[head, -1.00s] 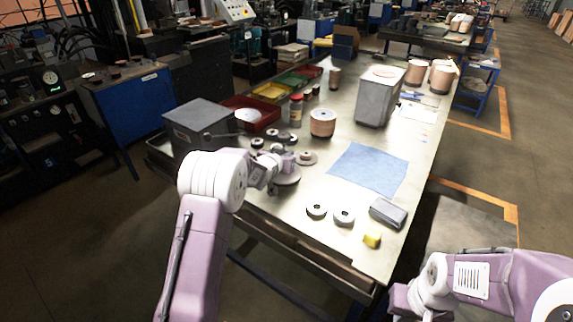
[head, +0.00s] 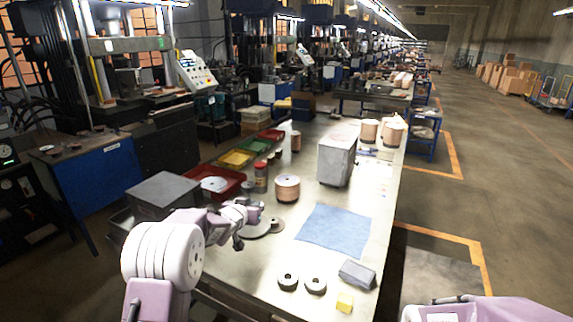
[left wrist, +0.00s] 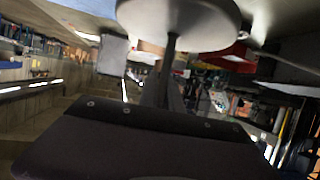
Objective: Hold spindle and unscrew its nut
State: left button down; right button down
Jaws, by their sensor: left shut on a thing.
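My left gripper (head: 246,217) is shut on what appears to be the spindle, over the near left part of the bench; the arm hides most of it. A grey round disc (head: 256,229) shows just below the gripper. In the left wrist view, a pale disc (left wrist: 185,22) is at the top with a dark stem (left wrist: 168,62) running down from it, partly lost behind the dark gripper body. I cannot make out the nut. My right arm shows only at the lower right edge of the head view; its gripper is out of frame.
A blue cloth (head: 335,231) lies right of the gripper. Two rings (head: 315,285), a grey block (head: 357,274) and a yellow block (head: 344,302) lie near the front. A copper-coloured roll (head: 287,188), a red tray (head: 222,181) and a grey box (head: 166,195) stand behind.

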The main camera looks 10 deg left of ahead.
pick_arm(q)
jog(key=s+d+f+m+g+h, duration=0.2)
jog(key=s+d+f+m+h, duration=0.2)
jog(key=s+d, duration=0.3)
jog(key=s+d+f+m+g+h, duration=0.2)
jog(key=s+d+f+m+h, duration=0.1)
jog(key=s+d, duration=0.5)
jog(key=shift+s+d+f+m+h, duration=0.2)
jog(key=shift+s+f+m+h, duration=0.2)
jog(key=shift+s+h, duration=0.25)
